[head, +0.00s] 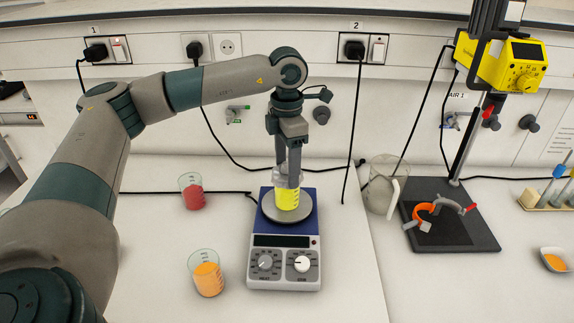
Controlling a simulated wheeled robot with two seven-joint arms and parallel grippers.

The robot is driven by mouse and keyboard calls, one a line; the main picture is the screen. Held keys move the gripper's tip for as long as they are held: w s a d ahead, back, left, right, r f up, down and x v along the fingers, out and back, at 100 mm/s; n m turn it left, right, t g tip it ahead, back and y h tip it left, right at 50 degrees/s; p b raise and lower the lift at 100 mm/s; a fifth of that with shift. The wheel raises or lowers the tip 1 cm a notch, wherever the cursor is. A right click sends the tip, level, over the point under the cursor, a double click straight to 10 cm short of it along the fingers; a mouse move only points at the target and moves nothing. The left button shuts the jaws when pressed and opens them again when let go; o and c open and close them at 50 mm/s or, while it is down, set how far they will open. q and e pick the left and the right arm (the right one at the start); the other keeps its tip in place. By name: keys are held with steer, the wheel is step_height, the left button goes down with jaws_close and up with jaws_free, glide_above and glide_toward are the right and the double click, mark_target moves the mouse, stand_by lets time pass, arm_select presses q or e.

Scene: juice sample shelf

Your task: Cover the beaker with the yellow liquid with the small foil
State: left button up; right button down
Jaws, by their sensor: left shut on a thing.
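The beaker with the yellow liquid (287,197) stands upright on the round plate of a blue and grey hotplate stirrer. My left gripper (288,172) points straight down at the beaker's mouth, its fingers close together. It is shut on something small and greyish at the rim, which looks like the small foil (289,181). The fingers and the glass hide its outline, and I cannot tell whether it touches the rim. No other foil shows. My right gripper is not in view.
The hotplate stirrer (284,270) has knobs at its front. Beakers with red (192,196) and orange liquid (209,279) stand left of it. A large glass vessel (380,190) and a black stand base (450,228) are to the right. Cables hang behind.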

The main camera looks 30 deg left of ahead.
arm_select(q)
steer(key=o, duration=1.1)
steer(key=shift+r, duration=0.2)
steer(key=shift+r+b, duration=0.35)
steer(key=shift+r, duration=0.25)
step_height(320, 180, up, 16)
steer(key=b, duration=0.2)
steer(key=shift+b, duration=0.3)
